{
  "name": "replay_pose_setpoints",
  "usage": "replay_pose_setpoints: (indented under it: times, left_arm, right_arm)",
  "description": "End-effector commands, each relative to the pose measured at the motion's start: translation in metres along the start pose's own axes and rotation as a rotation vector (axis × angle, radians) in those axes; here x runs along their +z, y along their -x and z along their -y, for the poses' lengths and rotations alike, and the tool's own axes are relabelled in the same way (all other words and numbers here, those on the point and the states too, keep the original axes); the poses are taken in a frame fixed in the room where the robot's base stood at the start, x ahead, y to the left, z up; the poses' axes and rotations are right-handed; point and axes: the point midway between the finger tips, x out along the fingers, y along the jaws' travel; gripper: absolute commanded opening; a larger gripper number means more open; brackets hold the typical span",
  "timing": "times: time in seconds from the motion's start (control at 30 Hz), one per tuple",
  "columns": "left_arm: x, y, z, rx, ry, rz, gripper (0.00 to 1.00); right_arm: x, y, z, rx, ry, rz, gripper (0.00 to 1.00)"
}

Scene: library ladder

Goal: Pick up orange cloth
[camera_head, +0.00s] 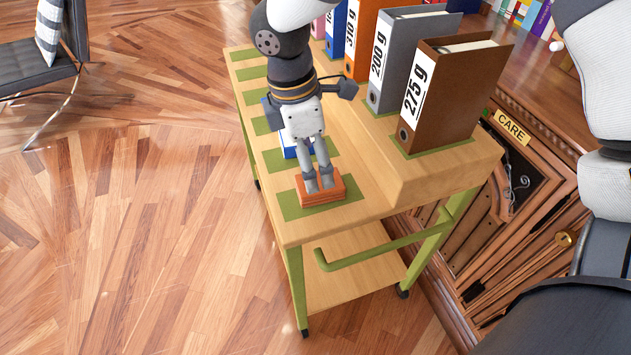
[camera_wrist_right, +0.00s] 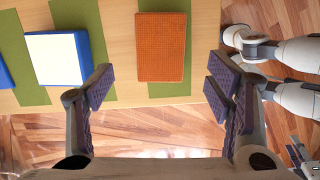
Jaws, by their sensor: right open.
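The orange cloth is a flat, folded, block-like orange piece (camera_head: 324,200) on a green strip at the near end of the cart's wooden top. In the right wrist view the orange cloth (camera_wrist_right: 161,48) lies flat, ahead of the fingers and roughly centred between them. My right gripper (camera_head: 319,186) points down over it in the head view, its fingertips overlapping the cloth in the picture. Its fingers (camera_wrist_right: 161,90) are spread open with nothing between them. Contact with the cloth cannot be told. My left gripper is not in view.
A blue item with a white top (camera_wrist_right: 58,57) lies beside the cloth on another green strip. A brown binder marked 275 g (camera_head: 450,95) and other binders stand on the cart's raised right side. A carved wooden cabinet (camera_head: 530,180) is to the right. Open floor lies left.

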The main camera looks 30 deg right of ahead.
Motion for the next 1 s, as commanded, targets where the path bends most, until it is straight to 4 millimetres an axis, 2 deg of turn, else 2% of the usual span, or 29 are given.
replay_pose_setpoints:
  times: [0.17, 0.3, 0.4, 1.0]
  left_arm:
    - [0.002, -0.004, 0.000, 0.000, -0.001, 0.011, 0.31]
    - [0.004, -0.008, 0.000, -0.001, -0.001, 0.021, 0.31]
    - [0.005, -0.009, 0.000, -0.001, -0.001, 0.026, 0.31]
    - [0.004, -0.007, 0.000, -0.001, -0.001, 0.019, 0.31]
  right_arm:
    - [0.001, -0.026, 0.001, -0.004, 0.000, 0.000, 0.73]
    - [0.003, -0.054, 0.002, -0.005, 0.001, 0.001, 0.73]
    - [0.003, -0.064, 0.002, -0.001, 0.000, -0.001, 0.73]
    - [0.002, -0.067, 0.001, 0.004, -0.001, -0.003, 0.73]
